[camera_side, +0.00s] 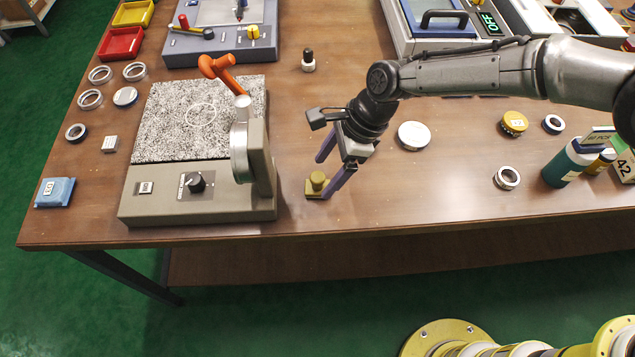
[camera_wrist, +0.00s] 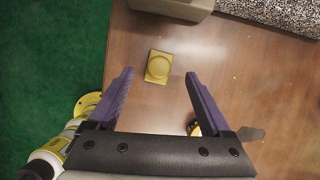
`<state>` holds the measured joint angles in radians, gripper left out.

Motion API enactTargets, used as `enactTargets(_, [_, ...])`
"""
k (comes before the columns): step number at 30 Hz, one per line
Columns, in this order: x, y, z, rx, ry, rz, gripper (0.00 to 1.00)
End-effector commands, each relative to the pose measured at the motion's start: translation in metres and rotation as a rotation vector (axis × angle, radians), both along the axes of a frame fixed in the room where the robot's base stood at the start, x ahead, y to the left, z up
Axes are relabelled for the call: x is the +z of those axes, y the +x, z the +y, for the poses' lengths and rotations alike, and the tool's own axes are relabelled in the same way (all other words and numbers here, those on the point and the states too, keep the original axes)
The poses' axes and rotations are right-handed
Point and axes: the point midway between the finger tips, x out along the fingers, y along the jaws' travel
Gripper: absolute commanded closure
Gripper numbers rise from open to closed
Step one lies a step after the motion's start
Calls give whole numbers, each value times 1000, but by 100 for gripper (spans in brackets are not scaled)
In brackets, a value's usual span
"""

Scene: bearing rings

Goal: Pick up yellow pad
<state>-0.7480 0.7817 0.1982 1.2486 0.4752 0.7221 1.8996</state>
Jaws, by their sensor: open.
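The yellow pad (camera_side: 317,188) is a small square block with a round knob on top. It sits on the brown table near the front edge. In the wrist view the yellow pad (camera_wrist: 158,67) lies beyond the fingertips, between the lines of the two fingers. My gripper (camera_side: 331,172) is open, with two purple fingers pointing down at the pad. In the side view one finger overlaps the pad's right side. In the wrist view my gripper (camera_wrist: 159,73) has nothing between its fingers. I cannot tell whether a finger touches the pad.
A grey device with a speckled plate (camera_side: 190,115) and an orange-handled clamp stands left of the pad. A white round disc (camera_side: 413,135) lies to the right. Metal rings (camera_side: 507,178) and a green bottle (camera_side: 568,163) are further right. The table around the pad is clear.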

Motion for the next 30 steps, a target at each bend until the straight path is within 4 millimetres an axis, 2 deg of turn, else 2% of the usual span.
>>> enactTargets(3, [-19, -3, 6, 1, -2, 4, 17])
enactTargets(6, [-30, -3, 11, 0, 0, 1, 17])
enactTargets(14, [-33, -2, 12, 0, 0, 0, 17])
enactTargets(27, [-32, -2, 12, 0, 0, 0, 96])
enactTargets(28, [-32, -2, 12, 0, 0, 0, 100])
enactTargets(30, [-32, -2, 12, 0, 0, 0, 100])
